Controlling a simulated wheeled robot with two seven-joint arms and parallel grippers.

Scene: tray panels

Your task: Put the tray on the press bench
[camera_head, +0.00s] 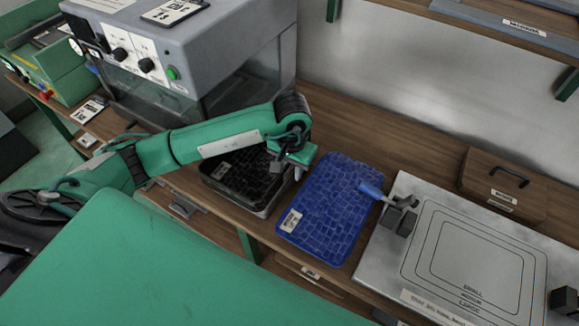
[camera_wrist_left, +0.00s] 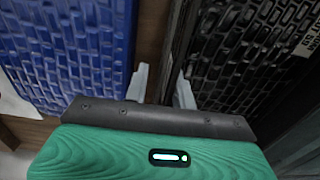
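A black brick-patterned tray (camera_head: 240,178) with a light metallic outer edge lies on the wooden bench below the grey machine; it also shows in the left wrist view (camera_wrist_left: 235,55). A blue brick-patterned tray (camera_head: 333,205) lies to its right, also in the left wrist view (camera_wrist_left: 70,50). My left gripper (camera_head: 291,168) is at the black tray's right edge, beside the blue tray. In the left wrist view its fingers (camera_wrist_left: 160,88) stand apart, one on each side of the black tray's rim, with a visible gap. My right gripper is not in view.
A grey machine (camera_head: 190,50) with knobs stands at the back left. A shelf (camera_head: 490,28) hangs above.

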